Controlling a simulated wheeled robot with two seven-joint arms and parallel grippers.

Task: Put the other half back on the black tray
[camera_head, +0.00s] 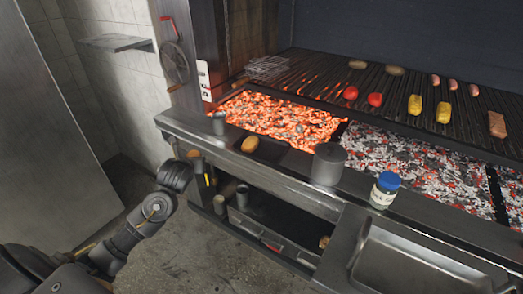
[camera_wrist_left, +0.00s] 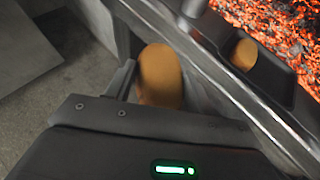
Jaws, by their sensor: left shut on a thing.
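My left gripper (camera_wrist_left: 156,84) is shut on a tan-orange rounded half (camera_wrist_left: 160,72), seen between the two fingers in the left wrist view. Another half (camera_head: 249,144) lies at the tray's left end, also visible in the left wrist view (camera_wrist_left: 244,55). The held half is apart from the tray. My right gripper is not in view.
A metal cup (camera_head: 218,123) stands left of the tray, and a larger grey canister (camera_head: 328,164) stands to its right. A blue-lidded jar (camera_head: 384,190) is farther right. Hot coals (camera_head: 280,117) lie just behind the tray. The tray's right part is bare.

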